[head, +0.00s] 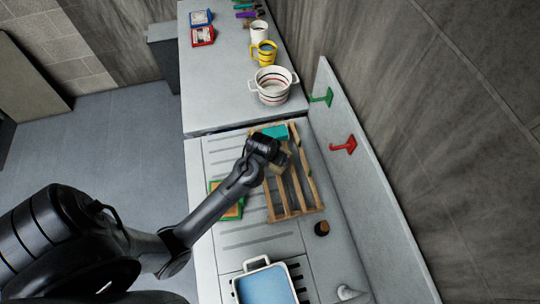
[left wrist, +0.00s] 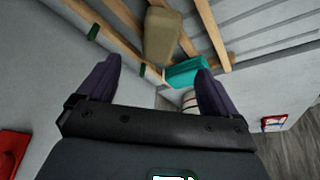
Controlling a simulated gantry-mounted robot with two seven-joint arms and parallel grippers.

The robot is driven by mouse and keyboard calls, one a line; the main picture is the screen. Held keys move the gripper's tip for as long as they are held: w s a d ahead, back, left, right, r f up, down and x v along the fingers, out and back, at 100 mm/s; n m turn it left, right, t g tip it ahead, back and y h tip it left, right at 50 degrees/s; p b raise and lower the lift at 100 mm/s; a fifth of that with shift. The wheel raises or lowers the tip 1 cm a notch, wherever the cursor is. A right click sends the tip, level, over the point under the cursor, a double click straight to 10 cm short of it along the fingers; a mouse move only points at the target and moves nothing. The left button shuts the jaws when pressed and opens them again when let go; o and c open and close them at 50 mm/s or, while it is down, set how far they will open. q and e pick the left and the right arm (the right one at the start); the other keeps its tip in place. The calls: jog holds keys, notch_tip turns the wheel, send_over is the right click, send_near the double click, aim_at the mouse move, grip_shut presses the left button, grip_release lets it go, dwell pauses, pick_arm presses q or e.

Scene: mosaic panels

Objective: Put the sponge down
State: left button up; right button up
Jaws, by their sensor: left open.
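A wooden slatted rack (head: 309,193) lies on the grooved counter. A teal block (head: 275,132) and a tan block (head: 279,165) are at its far end; I cannot tell for sure which is the sponge. In the left wrist view the tan block (left wrist: 162,38) rests over the slats, and the teal block (left wrist: 186,71) lies beside it near the right fingertip. My left gripper (left wrist: 158,72) is open, with nothing visibly clamped between its fingers. In the head view its fingers are largely hidden by my wrist. My right gripper is not in view.
A striped pot (head: 273,86), a yellow mug (head: 264,52) and a white mug (head: 260,31) stand on the far counter. A green-edged orange item (head: 232,209) lies left of the rack. A blue-filled basin (head: 266,286) is nearer. Green (head: 322,97) and red (head: 344,144) hooks project from the right panel.

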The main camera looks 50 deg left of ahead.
pick_arm(q)
jog(key=s+d+r+m, duration=0.2)
jog(key=s+d+r, duration=0.1)
jog(key=s, duration=0.6)
jog(key=s+d+r+m+h, duration=0.1)
jog(key=s+d+r, duration=0.3)
jog(key=s, duration=0.6)
jog(key=shift+s+d+r+m+g, duration=0.15)
jog(key=shift+d+m+g, duration=0.25)
jog(key=shift+d+m, duration=0.65)
jog(key=shift+d, duration=0.1)
notch_tip(320, 180, up, 4)
jog(key=p, duration=0.4)
jog(key=shift+r, duration=0.25)
